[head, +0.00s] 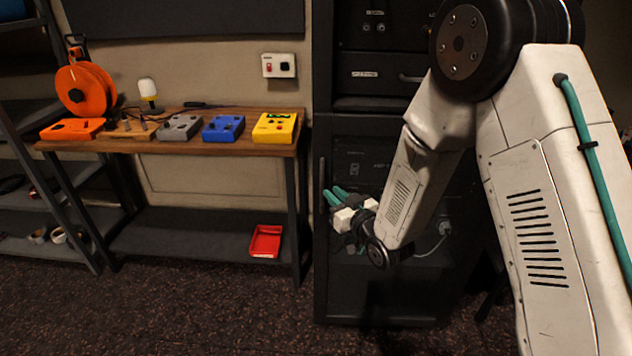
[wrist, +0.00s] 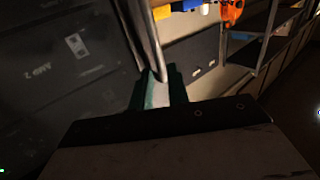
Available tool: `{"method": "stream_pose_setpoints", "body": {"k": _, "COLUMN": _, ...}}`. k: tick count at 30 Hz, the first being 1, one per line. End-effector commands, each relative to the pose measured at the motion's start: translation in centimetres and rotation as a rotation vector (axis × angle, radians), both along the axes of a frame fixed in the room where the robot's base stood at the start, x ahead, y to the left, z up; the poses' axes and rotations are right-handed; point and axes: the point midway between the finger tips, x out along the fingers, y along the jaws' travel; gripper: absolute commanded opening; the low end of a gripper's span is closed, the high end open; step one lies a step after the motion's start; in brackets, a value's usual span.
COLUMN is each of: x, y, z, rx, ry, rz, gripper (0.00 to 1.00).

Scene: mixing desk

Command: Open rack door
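The tall black rack (head: 375,290) stands right of the desk, and its door looks flush with the front. A slim upright handle bar (wrist: 152,35) shows in the wrist view, running down to my gripper. My gripper (head: 335,195) is at the rack's left edge, with its teal fingers pointing left and up. In the wrist view, the fingers of my gripper (wrist: 160,85) lie on either side of the bar. Whether they press on it or leave a small gap is unclear. My forearm covers much of the rack's middle in the head view.
A wooden desk (head: 190,145) left of the rack holds several coloured boxes and an orange reel (head: 85,90). A red tray (head: 265,241) lies on its lower shelf. Dark shelving (head: 30,170) stands far left. The carpet (head: 210,310) in front is clear.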

Motion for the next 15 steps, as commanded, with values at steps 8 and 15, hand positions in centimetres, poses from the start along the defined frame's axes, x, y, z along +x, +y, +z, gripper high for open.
{"method": "stream_pose_setpoints", "body": {"k": 8, "x": 3.6, "y": 2.0, "z": 0.0, "rx": 0.002, "ry": -0.002, "rz": -0.001, "gripper": 0.17}}
{"method": "stream_pose_setpoints", "body": {"k": 15, "x": 5.9, "y": 3.6, "z": 0.0, "rx": 0.001, "ry": 0.0, "rz": -0.001, "gripper": 0.17}}
